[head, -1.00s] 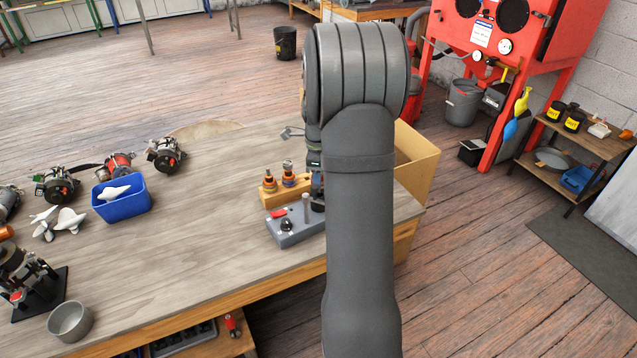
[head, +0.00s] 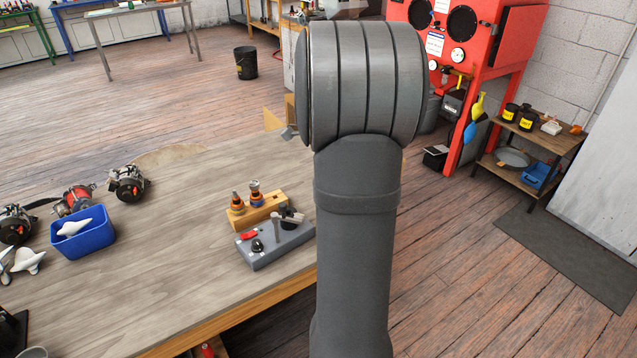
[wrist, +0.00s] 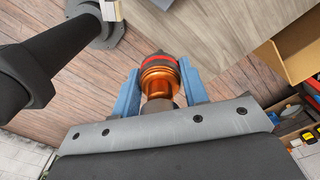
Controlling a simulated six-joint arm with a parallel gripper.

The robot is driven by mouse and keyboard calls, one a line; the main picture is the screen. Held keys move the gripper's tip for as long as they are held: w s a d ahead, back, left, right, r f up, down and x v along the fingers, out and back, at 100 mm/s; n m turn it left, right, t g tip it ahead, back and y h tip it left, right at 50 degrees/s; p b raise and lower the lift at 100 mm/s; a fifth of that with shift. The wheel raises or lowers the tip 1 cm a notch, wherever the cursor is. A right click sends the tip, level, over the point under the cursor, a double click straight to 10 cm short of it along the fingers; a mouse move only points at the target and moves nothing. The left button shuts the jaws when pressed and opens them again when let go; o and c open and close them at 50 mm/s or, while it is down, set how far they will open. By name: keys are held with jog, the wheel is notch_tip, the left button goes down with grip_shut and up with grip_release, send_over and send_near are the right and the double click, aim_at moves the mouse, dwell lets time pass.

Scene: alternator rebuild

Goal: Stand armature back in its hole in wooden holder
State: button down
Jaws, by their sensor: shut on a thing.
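The armature (wrist: 160,70), with copper windings and a red band, is between the blue fingers of my gripper (wrist: 160,84) in the wrist view. The fingers are shut on it. In the head view my arm hides the gripper and the held armature. The wooden holder (head: 247,222) lies on the bench in the head view, left of my arm. Two other armatures (head: 237,203) (head: 256,193) stand upright in it.
A grey test box (head: 275,248) with a red switch and posts sits just in front of the holder. A blue bin (head: 84,238) and several alternators stand at the left. The middle of the bench (head: 180,225) is clear. An open tan box (wrist: 285,52) shows in the wrist view.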

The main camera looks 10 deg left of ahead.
jog(key=w+a+f+n, duration=0.2)
jog(key=w+a, duration=0.3)
jog(key=a, duration=0.4)
jog(key=w+a+f+n, duration=0.25)
jog(key=w+a, duration=0.25)
jog(key=a, duration=0.4)
jog(key=shift+m, duration=0.45)
jog(key=shift+w+f, duration=0.2)
jog(key=shift+f, duration=2.4)
jog(key=shift+f, duration=0.5)
jog(key=shift+f, duration=0.3)
jog(key=shift+f, duration=0.3)
jog(key=shift+f, duration=0.35)
jog(key=shift+f, duration=0.55)
jog(key=shift+f, duration=0.65)
